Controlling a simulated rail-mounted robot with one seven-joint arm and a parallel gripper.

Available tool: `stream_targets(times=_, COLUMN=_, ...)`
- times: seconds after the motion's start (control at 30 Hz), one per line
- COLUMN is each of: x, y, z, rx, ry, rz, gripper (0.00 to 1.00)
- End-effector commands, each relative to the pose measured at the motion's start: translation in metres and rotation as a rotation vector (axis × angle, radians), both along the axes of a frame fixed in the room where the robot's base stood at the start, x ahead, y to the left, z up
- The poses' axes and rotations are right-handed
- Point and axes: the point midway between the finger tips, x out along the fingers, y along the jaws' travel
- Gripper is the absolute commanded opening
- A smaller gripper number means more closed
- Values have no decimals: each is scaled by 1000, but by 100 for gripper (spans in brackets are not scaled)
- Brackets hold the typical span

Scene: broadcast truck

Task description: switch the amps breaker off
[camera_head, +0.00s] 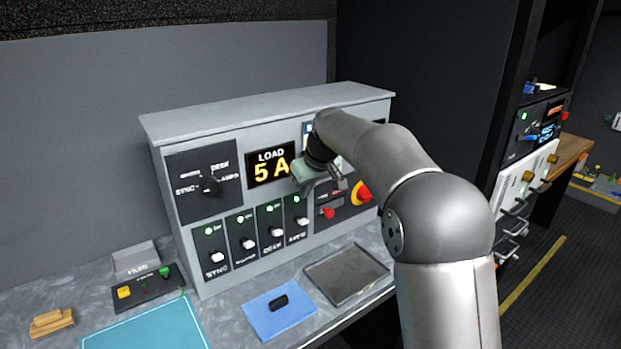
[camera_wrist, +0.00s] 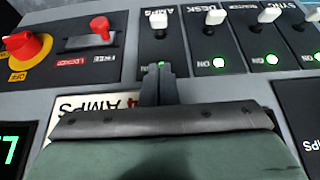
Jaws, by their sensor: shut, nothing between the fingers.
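The amps breaker (camera_head: 301,220) is the rightmost of the row of breakers on the grey panel's front, with a white lever and a green light above it. It also shows in the wrist view (camera_wrist: 158,22), upside down, its green light partly hidden by my fingers. The lever stands much like its neighbours'. My gripper (camera_wrist: 156,72) is shut and empty, its fingertips at the ON-light end of the amps breaker, apart from the lever. In the head view my gripper (camera_head: 301,184) is in front of the panel just above that breaker.
The desk breaker (camera_wrist: 215,18) is close beside the amps one, with more breakers beyond. A red-knobbed locked switch (camera_wrist: 98,28) and a red rotary knob (camera_wrist: 25,47) are on the other side. A load display (camera_head: 271,166) reads 5 A. A dark tray (camera_head: 346,274) lies on the counter below.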

Motion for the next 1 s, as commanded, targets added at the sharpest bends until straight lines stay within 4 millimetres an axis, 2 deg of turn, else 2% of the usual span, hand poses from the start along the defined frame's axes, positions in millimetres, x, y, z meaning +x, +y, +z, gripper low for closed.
stream_targets(times=0.17, x=12, y=11, z=-33, rx=0, ry=3, rz=1, gripper=0)
stream_targets(times=0.4, x=3, y=3, z=-61, rx=0, ry=0, rz=-1, gripper=0)
stream_targets(times=1.0, x=1, y=1, z=-71, rx=6, ry=-8, rz=-1, gripper=0)
